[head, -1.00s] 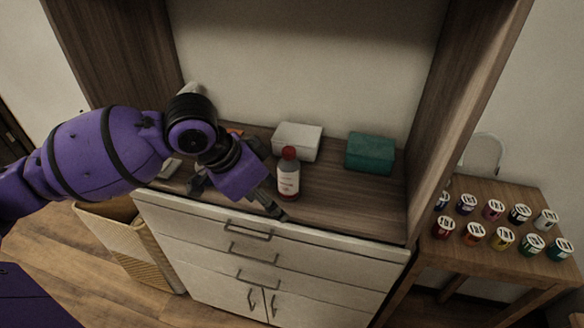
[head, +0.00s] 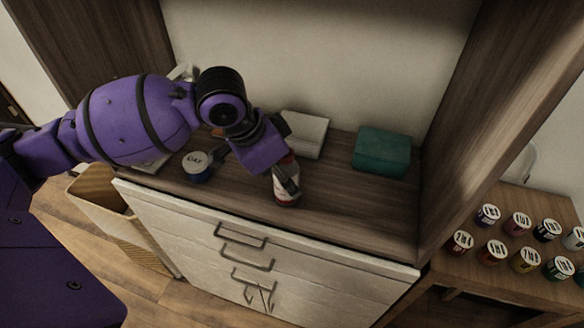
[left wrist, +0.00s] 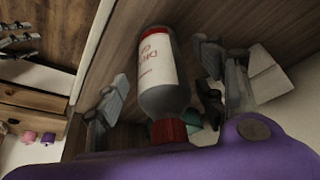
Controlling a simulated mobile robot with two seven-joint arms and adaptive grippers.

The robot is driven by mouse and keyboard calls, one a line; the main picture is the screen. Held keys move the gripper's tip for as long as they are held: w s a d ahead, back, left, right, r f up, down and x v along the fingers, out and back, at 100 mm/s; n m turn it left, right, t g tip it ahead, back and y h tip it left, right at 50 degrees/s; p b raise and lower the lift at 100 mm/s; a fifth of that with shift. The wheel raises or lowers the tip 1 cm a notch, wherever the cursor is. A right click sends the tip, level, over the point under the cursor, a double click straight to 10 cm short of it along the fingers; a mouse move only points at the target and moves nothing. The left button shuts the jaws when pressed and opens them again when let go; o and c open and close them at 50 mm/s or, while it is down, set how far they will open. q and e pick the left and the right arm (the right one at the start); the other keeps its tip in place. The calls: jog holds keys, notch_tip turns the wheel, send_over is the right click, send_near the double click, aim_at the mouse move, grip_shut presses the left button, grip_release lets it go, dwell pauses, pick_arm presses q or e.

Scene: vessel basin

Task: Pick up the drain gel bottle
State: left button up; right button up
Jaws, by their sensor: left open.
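The drain gel bottle (head: 283,197) stands upright near the front edge of the wooden counter. It is grey with a white and red label and a red cap. In the left wrist view the bottle (left wrist: 158,68) lies between my two fingers, its cap toward the palm. My left gripper (left wrist: 161,66) is open, with a finger on each side of the bottle; a gap shows on the left side. In the head view the gripper (head: 286,178) covers the cap and part of the bottle. My right gripper is not in view.
A white box (head: 305,134) and a teal box (head: 381,152) stand behind on the counter. A round jar with a white lid (head: 196,164) stands left of the bottle. A cabinet side wall rises at right. Several small jars stand on a side table (head: 465,273).

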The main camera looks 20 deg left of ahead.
pick_arm(q)
jog(key=shift+x, duration=0.8)
jog(key=shift+w+d+f, duration=0.1)
jog(key=shift+w+f, duration=0.1)
jog(key=shift+f, duration=0.2)
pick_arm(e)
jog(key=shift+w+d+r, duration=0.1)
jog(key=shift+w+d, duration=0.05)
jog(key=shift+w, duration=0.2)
pick_arm(q)
jog(key=shift+r, duration=0.1)
jog(key=c, duration=1.4)
jog(key=shift+o, duration=0.2)
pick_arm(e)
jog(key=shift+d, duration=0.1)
